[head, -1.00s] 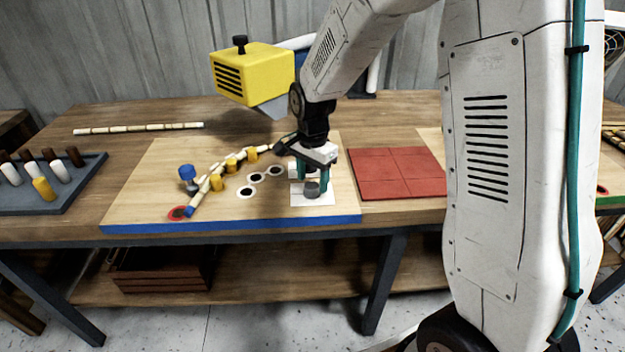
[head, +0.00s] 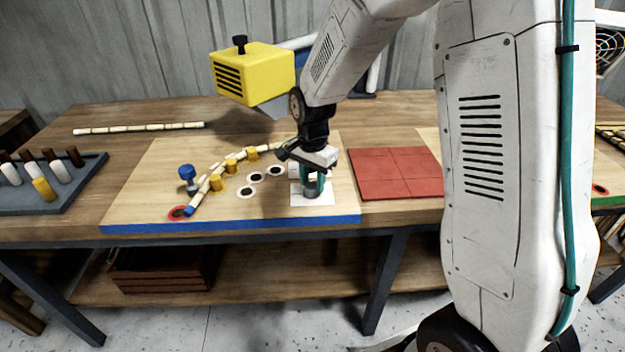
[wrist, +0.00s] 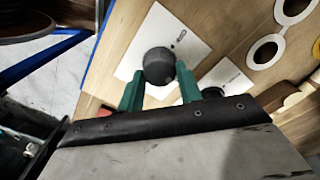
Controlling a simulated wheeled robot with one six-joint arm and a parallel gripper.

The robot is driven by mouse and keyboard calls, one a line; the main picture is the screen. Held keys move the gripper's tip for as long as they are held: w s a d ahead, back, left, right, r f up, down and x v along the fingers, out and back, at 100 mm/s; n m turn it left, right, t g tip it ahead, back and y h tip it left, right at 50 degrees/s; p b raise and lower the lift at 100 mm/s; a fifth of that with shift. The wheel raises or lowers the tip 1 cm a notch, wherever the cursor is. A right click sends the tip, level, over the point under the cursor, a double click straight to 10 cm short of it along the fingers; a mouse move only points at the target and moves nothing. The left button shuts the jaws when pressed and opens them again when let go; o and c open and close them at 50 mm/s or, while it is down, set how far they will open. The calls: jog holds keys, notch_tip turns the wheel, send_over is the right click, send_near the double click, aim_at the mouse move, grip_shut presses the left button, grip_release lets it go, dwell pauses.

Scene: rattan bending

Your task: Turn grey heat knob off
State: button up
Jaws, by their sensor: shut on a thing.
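The grey heat knob (wrist: 159,65) stands on a white square plate (wrist: 138,57) with a small dark mark in the wrist view. In the head view the knob (head: 310,192) is partly hidden by my fingers, on its plate (head: 325,199) near the blue front edge of the board. My gripper (head: 314,186) points down with its green fingers around the knob. In the wrist view my gripper (wrist: 160,82) has one finger on each side of the knob, shut on it. I cannot tell which setting the knob points to.
A second white plate (wrist: 222,77) with a dark knob lies beside it, partly hidden. A bent rattan pole (head: 215,178) lies among yellow pegs and a blue clamp (head: 187,174). A yellow heater (head: 252,72) hangs behind left. Red tiles (head: 395,173) lie right.

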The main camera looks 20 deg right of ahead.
jog(key=n, duration=0.3)
jog(key=shift+n, duration=0.4)
jog(key=n, duration=0.4)
jog(key=shift+a+n, duration=0.1)
jog(key=shift+n, duration=0.2)
jog(key=n, duration=0.4)
jog(key=shift+w+n, duration=0.1)
jog(key=shift+n, duration=0.2)
jog(key=shift+a+n, duration=0.1)
jog(key=shift+n, duration=2)
jog(key=o, duration=1)
jog(key=shift+r, duration=0.1)
